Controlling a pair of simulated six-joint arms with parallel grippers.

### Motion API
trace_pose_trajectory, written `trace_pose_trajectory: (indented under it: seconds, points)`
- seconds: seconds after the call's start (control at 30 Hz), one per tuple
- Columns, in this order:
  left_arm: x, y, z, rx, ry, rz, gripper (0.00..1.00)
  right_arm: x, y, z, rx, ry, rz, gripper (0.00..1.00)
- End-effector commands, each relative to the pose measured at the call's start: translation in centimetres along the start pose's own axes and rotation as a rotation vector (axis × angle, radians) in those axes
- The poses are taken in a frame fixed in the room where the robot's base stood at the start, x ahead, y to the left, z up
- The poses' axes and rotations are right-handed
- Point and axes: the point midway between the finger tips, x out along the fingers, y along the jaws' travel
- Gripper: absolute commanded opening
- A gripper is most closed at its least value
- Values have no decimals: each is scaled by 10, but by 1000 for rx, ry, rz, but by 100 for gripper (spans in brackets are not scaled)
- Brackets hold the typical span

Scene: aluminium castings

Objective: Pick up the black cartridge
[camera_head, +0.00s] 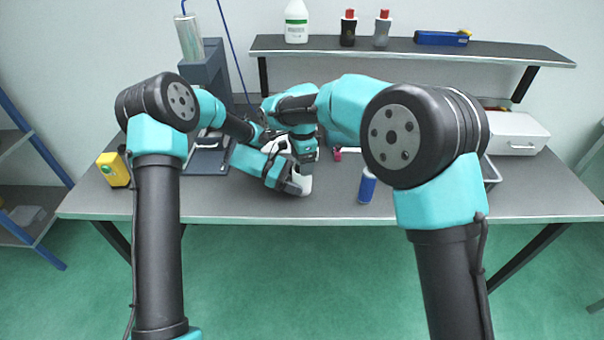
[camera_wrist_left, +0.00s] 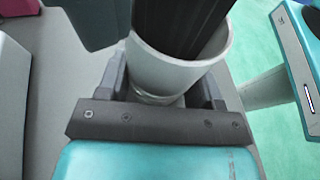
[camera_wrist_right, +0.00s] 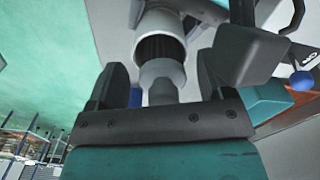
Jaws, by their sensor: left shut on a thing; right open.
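In the left wrist view my left gripper (camera_wrist_left: 165,90) is shut on a white cylindrical housing (camera_wrist_left: 215,55). The black ribbed cartridge (camera_wrist_left: 185,20) stands in the housing's open mouth. In the right wrist view the white housing (camera_wrist_right: 147,25) shows with the black ribbed cartridge (camera_wrist_right: 160,48) inside its rim. A grey stepped stem (camera_wrist_right: 160,75) reaches from it between the fingers of my right gripper (camera_wrist_right: 160,82), which are open and apart from it. In the head view my left gripper (camera_head: 297,187) is low over the front of the table, with my right gripper (camera_head: 305,155) just above.
A blue can (camera_head: 367,187) stands on the grey table (camera_head: 430,200) to the right. A yellow device (camera_head: 113,170) is at the left edge, and a clipboard (camera_head: 207,158) lies nearer the middle. A white case (camera_head: 515,132) is at the back right. A shelf (camera_head: 490,52) with bottles runs behind.

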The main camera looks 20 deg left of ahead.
Motion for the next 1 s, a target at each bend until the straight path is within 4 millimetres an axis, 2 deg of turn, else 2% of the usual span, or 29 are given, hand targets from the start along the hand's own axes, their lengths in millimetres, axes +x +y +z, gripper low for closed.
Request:
trace_pose_trajectory:
  seconds: [0.07, 0.73, 1.0]
  points:
    - [0, 0, 0, 0, 0, 0, 46, 0, 0, 0, 0, 0, 0, 73]
    - [0, 0, 0, 0, 0, 0, 46, 0, 0, 0, 0, 0, 0, 9]
    - [0, 0, 0, 0, 0, 0, 46, -1, 0, 0, 0, 0, -1, 8]
